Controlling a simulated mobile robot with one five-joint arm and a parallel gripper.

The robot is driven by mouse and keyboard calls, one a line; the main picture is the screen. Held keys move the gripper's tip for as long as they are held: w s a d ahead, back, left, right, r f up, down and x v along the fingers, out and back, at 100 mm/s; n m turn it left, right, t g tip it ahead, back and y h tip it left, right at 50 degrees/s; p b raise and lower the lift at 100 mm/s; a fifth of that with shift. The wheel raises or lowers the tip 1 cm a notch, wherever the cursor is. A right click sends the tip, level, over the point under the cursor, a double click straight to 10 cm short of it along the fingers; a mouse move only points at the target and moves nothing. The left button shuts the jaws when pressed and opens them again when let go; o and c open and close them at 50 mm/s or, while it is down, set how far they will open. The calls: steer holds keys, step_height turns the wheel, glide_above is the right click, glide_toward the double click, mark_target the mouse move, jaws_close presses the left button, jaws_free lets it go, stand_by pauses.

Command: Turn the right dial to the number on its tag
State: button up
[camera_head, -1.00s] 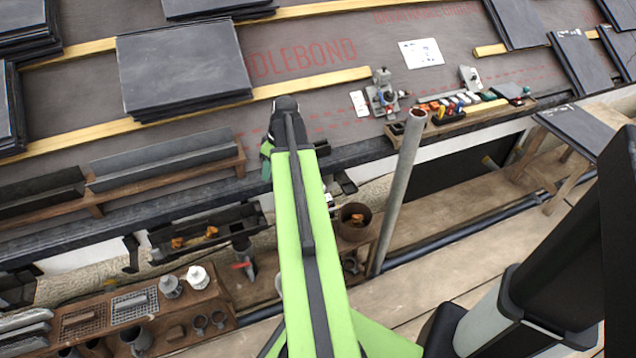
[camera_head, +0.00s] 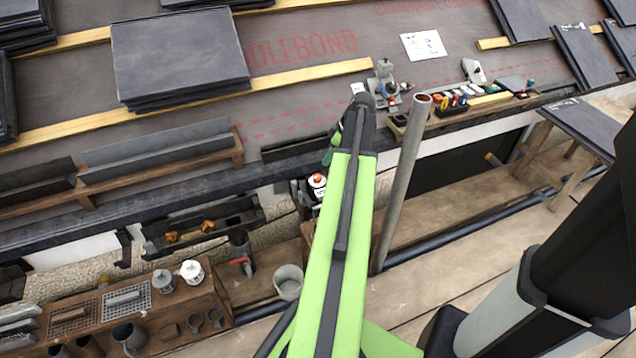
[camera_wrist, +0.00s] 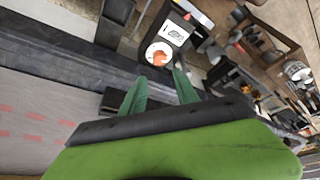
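A round white dial with an orange-red knob (camera_wrist: 159,57) shows at the upper middle of the wrist view, on a dark housing. A white tag (camera_wrist: 174,32) with dark marks is beside it, too small and tilted to read. The dial also shows in the head view (camera_head: 317,181), just left of my arm. My gripper (camera_wrist: 160,84) has two green fingers spread apart with nothing between them. The dial lies beyond the fingertips, apart from them. In the head view my arm hides most of the gripper. I cannot make out a second dial for certain.
A grey upright pole (camera_head: 402,180) stands just right of my arm. A wooden ledge with slate strips (camera_head: 155,155) and a dark gutter piece (camera_head: 205,228) lie to the left. A tray of coloured items (camera_head: 460,102) is at the right. A grey pot (camera_head: 288,281) stands below.

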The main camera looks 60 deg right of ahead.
mark_target(318, 176)
steer(key=b+x, duration=0.9)
steer(key=x, duration=0.2)
steer(key=shift+w+f, duration=0.1)
steer(key=shift+f, duration=0.25)
steer(key=shift+r, duration=0.15)
steer(key=shift+c, duration=0.3)
